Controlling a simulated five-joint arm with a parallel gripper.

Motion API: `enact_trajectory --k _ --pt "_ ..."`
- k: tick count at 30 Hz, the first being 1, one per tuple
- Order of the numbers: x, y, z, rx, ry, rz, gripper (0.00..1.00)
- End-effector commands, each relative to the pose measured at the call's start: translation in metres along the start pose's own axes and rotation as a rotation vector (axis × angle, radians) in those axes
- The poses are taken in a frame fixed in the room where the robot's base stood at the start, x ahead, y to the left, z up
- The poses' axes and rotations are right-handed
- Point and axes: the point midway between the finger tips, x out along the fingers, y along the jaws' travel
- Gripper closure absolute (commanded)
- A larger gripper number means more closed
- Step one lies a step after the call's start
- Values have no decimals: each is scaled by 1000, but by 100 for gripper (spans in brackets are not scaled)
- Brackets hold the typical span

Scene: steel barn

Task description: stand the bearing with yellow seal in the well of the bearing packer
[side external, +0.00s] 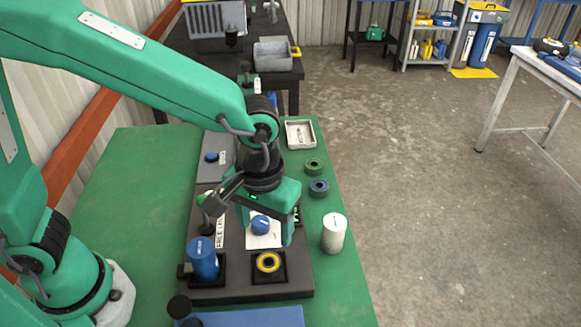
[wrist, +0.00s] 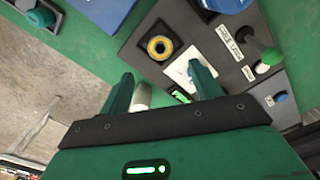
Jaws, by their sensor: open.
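The bearing with the yellow seal (side external: 268,262) lies ring face up in the dark square recess (side external: 290,276) at the near right of the bearing packer (side external: 230,294). In the wrist view, the yellow ring (wrist: 160,47) shows inside the dark square, beyond my fingertips. My gripper (side external: 267,238) is open and empty, over the packer just behind the bearing and apart from it. In the wrist view, my gripper (wrist: 160,76) has its two fingers spread above a white plate (wrist: 180,73). A blue round knob (side external: 260,224) shows by my fingers in the side view.
A white cylinder (side external: 333,232) stands to the right on the green table (side external: 130,200). A blue bearing (side external: 319,188), a green bearing (side external: 313,166) and a tray (side external: 300,133) are farther back.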

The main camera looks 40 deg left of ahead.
Motion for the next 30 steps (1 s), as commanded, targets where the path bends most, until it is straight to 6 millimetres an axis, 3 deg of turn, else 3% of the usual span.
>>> enact_trajectory --k 7,30 --pt "-20 0 0 0 1 1 36" --pt "-25 -6 -3 2 8 9 36"
